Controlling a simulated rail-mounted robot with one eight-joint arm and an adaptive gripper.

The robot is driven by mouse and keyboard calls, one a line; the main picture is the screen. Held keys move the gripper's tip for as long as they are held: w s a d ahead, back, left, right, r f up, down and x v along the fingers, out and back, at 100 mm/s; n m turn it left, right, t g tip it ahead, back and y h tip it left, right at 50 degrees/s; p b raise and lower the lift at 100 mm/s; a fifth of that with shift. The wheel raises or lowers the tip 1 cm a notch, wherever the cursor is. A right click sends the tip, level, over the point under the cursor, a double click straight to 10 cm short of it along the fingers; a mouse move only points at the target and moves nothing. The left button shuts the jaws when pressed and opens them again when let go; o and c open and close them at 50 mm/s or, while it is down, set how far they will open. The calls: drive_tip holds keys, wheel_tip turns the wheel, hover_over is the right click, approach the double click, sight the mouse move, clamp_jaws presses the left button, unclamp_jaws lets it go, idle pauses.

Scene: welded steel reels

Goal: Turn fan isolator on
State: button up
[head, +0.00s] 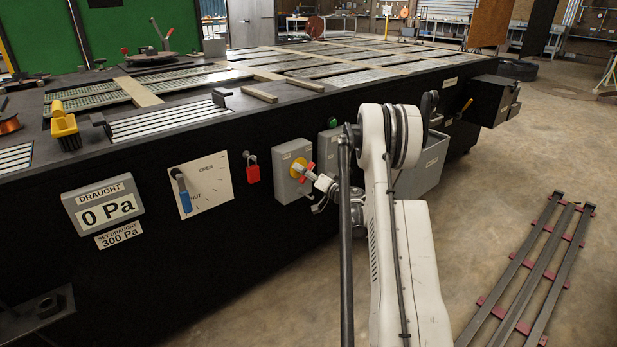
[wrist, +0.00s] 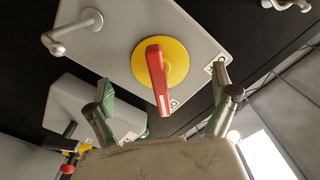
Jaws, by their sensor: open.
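The fan isolator is a grey box (head: 284,186) on the dark side of the long table, with a yellow disc (head: 298,167) and a red part of its handle showing in the head view. In the wrist view the red handle (wrist: 154,72) stands on the yellow disc (wrist: 177,62), running nearly upright with a slight tilt. My gripper (head: 318,179) is in front of the box. In the wrist view its green-padded fingers (wrist: 164,88) are open, one on each side of the handle and apart from it. Labels beside the disc are only partly readable.
A red padlock (head: 252,171) hangs left of the isolator, beside an open/shut plate (head: 207,181) with a blue-handled lever. A draught display (head: 104,203) reads 0 Pa. Another grey box (head: 330,150) is close on the right. Steel bars (head: 527,268) lie on the floor.

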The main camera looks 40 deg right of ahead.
drive_tip(key=shift+o, duration=0.4)
drive_tip(key=s+b, duration=0.1)
drive_tip(key=s, duration=0.6)
drive_tip(key=shift+b, duration=0.35)
